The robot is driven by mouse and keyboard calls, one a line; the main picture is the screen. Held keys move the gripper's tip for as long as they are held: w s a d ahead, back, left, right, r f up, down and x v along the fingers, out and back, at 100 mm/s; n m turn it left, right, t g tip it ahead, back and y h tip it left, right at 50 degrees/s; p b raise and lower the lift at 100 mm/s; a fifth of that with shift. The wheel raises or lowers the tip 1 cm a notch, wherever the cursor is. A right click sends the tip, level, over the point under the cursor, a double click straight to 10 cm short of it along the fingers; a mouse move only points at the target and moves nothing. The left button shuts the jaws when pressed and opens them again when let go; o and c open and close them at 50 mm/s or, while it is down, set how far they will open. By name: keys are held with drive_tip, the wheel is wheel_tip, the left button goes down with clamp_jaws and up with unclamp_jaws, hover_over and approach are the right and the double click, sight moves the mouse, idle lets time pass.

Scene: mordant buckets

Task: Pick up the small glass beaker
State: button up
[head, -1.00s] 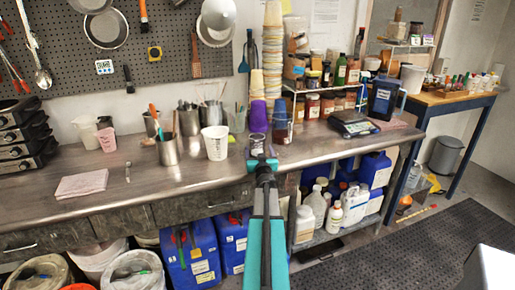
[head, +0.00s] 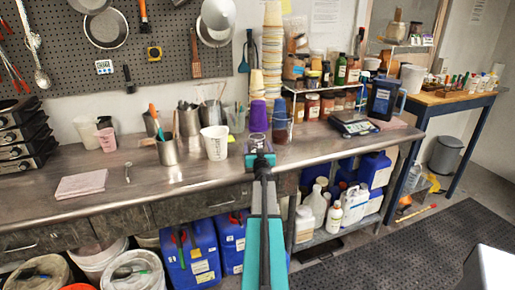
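My gripper (head: 260,159) is at the end of the teal arm, over the front part of the steel bench, seen from behind. Its fingers are too small and hidden to tell whether they are open or shut. A clear, glass-like vessel (head: 236,122) stands behind the white measuring cup, to the left of and beyond my gripper. I cannot tell whether it is the small glass beaker. No other small beaker shows clearly; my gripper may hide part of the bench. A purple cup (head: 258,118) stands just beyond my gripper.
A white measuring cup (head: 215,143) and steel containers (head: 167,152) with tools stand left of my gripper. A tall cup stack (head: 272,50), jars and a scale (head: 353,124) are behind and right. The bench front (head: 190,177) is mostly clear, with a folded cloth (head: 81,184).

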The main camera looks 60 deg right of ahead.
sight(258, 142)
drive_tip(key=shift+c, duration=0.5)
drive_tip(key=c, duration=1.1)
drive_tip(key=shift+r, duration=0.1)
drive_tip(key=shift+r+p, duration=0.7)
drive_tip(key=shift+r, duration=0.85)
drive_tip(key=shift+s+a+r, duration=0.1)
drive_tip(key=shift+s+r, duration=0.1)
drive_tip(key=shift+r, duration=0.05)
drive_tip(key=s+d+r+p+v, duration=0.1)
drive_tip(key=s+v, duration=0.1)
drive_tip(key=v, duration=1.3)
drive_tip(key=shift+d+r, duration=0.1)
